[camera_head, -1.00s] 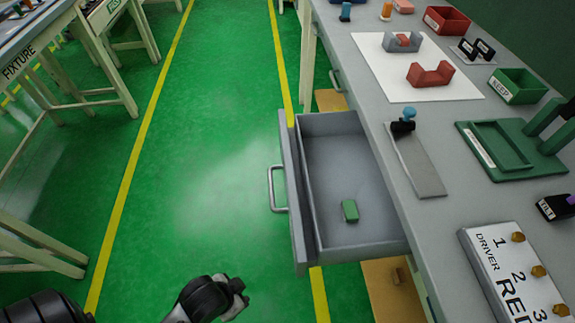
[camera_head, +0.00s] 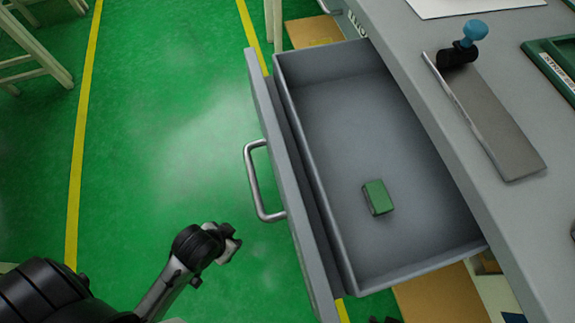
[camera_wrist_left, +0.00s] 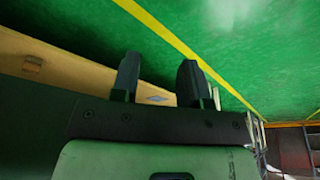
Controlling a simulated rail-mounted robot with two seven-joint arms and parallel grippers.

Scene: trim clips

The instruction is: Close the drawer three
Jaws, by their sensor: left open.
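A grey drawer (camera_head: 330,140) stands pulled out from under the workbench in the head view. Its number cannot be read. Its silver bar handle (camera_head: 262,182) is on the front panel, facing left. A small green block (camera_head: 377,197) lies inside on the drawer floor. My left gripper (camera_head: 232,243) is in front of the drawer, below and left of the handle in the picture, apart from it. In the left wrist view its two dark fingers (camera_wrist_left: 158,85) are spread with nothing between them. My right gripper is not in view.
The workbench top (camera_head: 420,25) is at the right, with a grey metal plate (camera_head: 500,125) bearing a blue-knobbed clamp (camera_head: 465,42). A green tray (camera_head: 560,62) is beyond it. Green floor with yellow lines (camera_head: 80,140) is open left of the drawer.

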